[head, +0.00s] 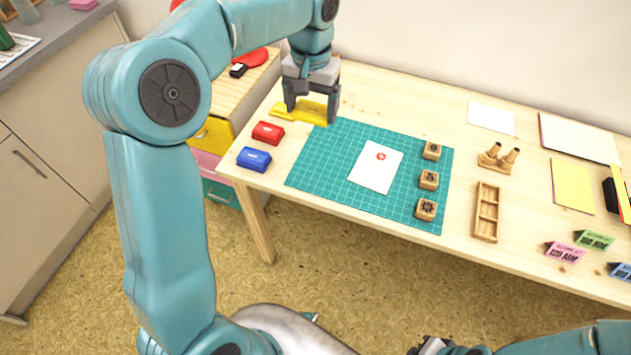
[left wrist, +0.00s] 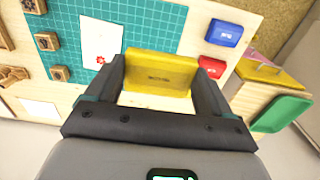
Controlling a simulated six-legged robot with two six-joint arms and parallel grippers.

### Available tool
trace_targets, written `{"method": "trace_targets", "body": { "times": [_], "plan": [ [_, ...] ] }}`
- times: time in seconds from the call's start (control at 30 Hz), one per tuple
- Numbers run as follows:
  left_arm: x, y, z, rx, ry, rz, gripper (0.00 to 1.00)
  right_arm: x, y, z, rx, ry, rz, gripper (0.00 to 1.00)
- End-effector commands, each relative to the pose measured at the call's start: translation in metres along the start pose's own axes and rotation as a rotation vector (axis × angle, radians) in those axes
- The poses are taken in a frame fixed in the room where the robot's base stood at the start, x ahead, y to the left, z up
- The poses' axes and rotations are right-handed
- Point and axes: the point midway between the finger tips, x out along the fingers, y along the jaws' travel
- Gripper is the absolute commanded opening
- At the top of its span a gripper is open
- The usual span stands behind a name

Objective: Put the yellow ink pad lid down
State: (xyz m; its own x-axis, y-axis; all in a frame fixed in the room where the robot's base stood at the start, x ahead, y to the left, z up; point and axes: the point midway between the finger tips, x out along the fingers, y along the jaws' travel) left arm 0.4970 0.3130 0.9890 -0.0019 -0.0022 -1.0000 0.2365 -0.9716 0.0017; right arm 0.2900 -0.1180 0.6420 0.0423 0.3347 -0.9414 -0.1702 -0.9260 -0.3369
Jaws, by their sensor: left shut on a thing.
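My left gripper (head: 312,110) is shut on the yellow ink pad lid (head: 313,113) at the table's far left. In the left wrist view the lid (left wrist: 158,74) spans the gap between both fingers of my left gripper (left wrist: 160,62). The lid is low over the table; I cannot tell whether it touches. A flat yellow piece (head: 280,111), perhaps the pad's base, shows just left of the gripper. Part of my right gripper (head: 432,346) shows at the bottom edge; its jaws are unclear.
A red ink pad (head: 268,133) and a blue ink pad (head: 254,159) stand nearby. The green mat (head: 330,165) holds a white paper (head: 375,168) with a red mark and several wooden stamps (head: 429,180). A wooden tray (head: 487,212) lies right of it.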

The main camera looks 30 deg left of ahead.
Motion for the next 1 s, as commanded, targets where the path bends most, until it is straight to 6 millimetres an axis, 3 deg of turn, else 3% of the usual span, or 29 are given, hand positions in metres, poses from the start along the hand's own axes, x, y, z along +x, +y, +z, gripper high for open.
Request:
{"method": "trace_targets", "body": {
  "times": [0.17,0.53,1.0],
  "plan": [
    [0.030,0.001,0.000,0.004,-0.006,-0.001,0.54,0.008,0.003,0.000,0.000,0.000,0.000,0.00],
    [0.134,0.003,0.002,0.003,-0.005,-0.001,0.54,0.016,0.006,0.000,0.000,0.000,0.000,0.00],
    [0.198,0.004,0.003,0.003,-0.003,-0.001,0.54,0.019,0.007,-0.001,0.000,0.000,0.000,0.00]
  ]
}}
